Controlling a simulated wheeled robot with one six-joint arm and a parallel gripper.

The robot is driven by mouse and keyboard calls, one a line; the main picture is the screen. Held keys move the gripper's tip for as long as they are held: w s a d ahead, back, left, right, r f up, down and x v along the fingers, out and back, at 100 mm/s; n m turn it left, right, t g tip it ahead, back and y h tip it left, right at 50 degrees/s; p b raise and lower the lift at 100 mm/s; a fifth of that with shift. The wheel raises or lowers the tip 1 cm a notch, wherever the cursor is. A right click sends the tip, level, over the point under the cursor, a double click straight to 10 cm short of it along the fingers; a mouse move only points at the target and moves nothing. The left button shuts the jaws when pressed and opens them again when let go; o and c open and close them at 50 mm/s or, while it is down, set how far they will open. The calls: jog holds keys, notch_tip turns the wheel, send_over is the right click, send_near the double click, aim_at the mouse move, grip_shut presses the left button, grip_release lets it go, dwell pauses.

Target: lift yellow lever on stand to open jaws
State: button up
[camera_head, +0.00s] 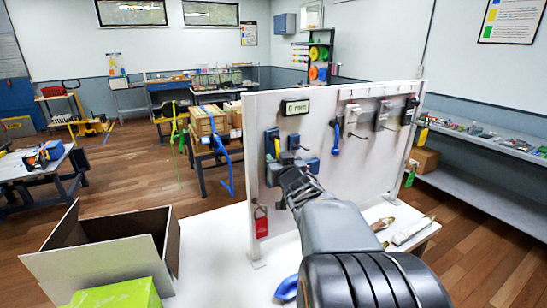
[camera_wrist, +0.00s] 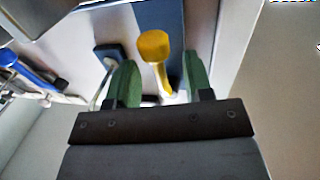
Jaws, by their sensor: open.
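The yellow lever (camera_wrist: 155,46) has a round knob on a thin stem. In the wrist view it lies between my gripper's two green fingertips, with a gap on each side. Its blue stand (camera_wrist: 176,14) is behind it. In the head view a small yellow part of the lever (camera_head: 277,147) shows on the blue stand (camera_head: 271,137) at the left of the white panel. My gripper (camera_wrist: 161,64) is open and empty. In the head view my gripper (camera_head: 294,178) is just below the stand, in front of the panel. I cannot tell whether a finger touches the lever.
The white panel (camera_head: 345,150) also carries a small display (camera_head: 295,107), a blue-handled strap tool (camera_head: 336,138) and hooks. A red tag (camera_head: 261,222) hangs at its lower left. An open cardboard box (camera_head: 70,250) and a green box (camera_head: 118,294) are at the front left.

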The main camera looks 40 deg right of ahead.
jog(key=shift+w+d, duration=0.15)
jog(key=shift+w, duration=0.1)
grip_shut()
dwell(0.4)
